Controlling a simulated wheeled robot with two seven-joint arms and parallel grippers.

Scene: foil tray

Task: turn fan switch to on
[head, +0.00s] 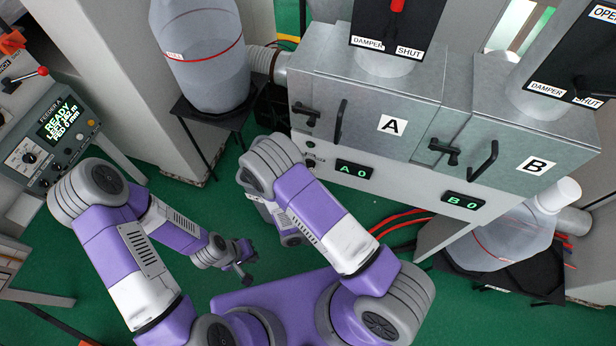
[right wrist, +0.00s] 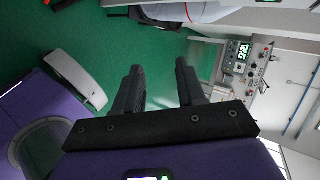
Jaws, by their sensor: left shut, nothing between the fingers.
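Below door A (head: 392,125), the white panel of the grey cabinet carries a small dark switch (head: 311,161) under a green indicator. It may be the fan switch, but its lettering is too small to read and its setting is unclear. My right forearm stands close beside it. My left gripper (head: 243,264) is shut and empty, low over the green floor, well away from the panel. My right gripper is hidden behind its arm in the head view. In the right wrist view my right gripper (right wrist: 158,70) has its fingers apart with nothing between them.
Door B (head: 533,167) is at the right. The feeder console (head: 50,135) reads READY at far left and shows in the right wrist view (right wrist: 243,55). Red hoses (head: 400,218) lie below the cabinet.

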